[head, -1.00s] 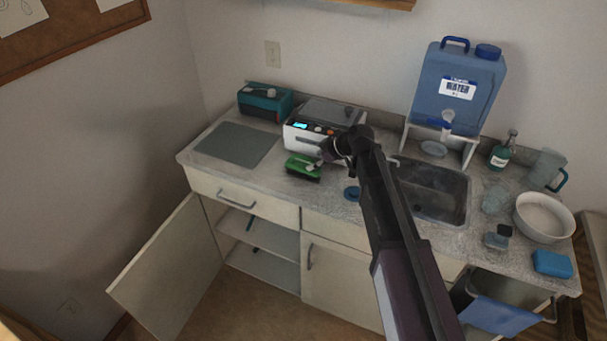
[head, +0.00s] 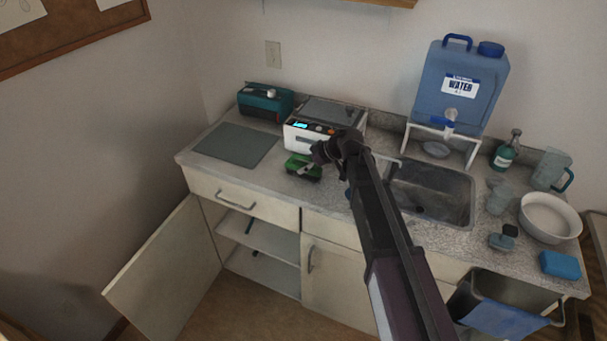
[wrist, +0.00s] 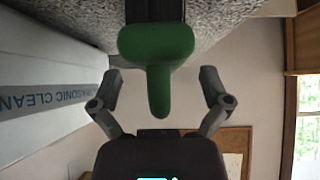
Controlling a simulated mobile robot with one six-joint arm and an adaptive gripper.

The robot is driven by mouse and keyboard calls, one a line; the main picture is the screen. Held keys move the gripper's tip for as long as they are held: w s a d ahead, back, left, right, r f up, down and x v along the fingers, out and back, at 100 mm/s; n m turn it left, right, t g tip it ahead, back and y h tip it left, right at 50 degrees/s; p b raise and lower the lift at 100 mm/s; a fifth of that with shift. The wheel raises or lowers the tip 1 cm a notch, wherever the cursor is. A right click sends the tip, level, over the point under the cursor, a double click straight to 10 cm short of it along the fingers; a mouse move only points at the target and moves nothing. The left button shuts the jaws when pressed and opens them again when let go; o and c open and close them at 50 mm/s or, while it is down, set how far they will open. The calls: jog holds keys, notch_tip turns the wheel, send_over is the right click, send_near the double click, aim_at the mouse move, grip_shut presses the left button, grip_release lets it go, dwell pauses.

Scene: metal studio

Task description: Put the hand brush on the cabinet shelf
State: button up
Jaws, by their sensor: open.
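The green hand brush (head: 303,168), with a dark underside, rests on the counter in front of a white machine. My gripper (head: 318,156) is at the brush's right side in the head view. In the wrist view the brush (wrist: 157,48) fills the top middle, and its green handle points down between the two spread fingers of my gripper (wrist: 160,100). There are gaps between the handle and both fingers. The cabinet (head: 200,200) below the counter has its left door open, showing a shelf (head: 265,240) with bare room on it.
The white machine (head: 298,138) stands close behind the brush; its lettered side also shows in the wrist view (wrist: 45,100). A teal box (head: 258,103) and a grey mat (head: 236,145) lie left. The sink (head: 435,190) is right. The open door (head: 168,270) juts forward.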

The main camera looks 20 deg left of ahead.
jog(key=shift+a+f, duration=0.45)
jog(key=shift+f, duration=0.05)
grip_shut()
dwell(0.4)
jog(key=shift+r, duration=0.2)
notch_tip(320, 180, up, 3)
jog(key=p, duration=0.3)
jog(key=shift+r, duration=0.15)
jog(key=s+d, duration=0.4)
jog(key=s, duration=0.3)
jog(key=s+d+r+p, duration=0.1)
jog(key=s+d, duration=0.3)
jog(key=s, duration=0.3)
jog(key=shift+r, duration=0.2)
jog(key=shift+w, duration=0.1)
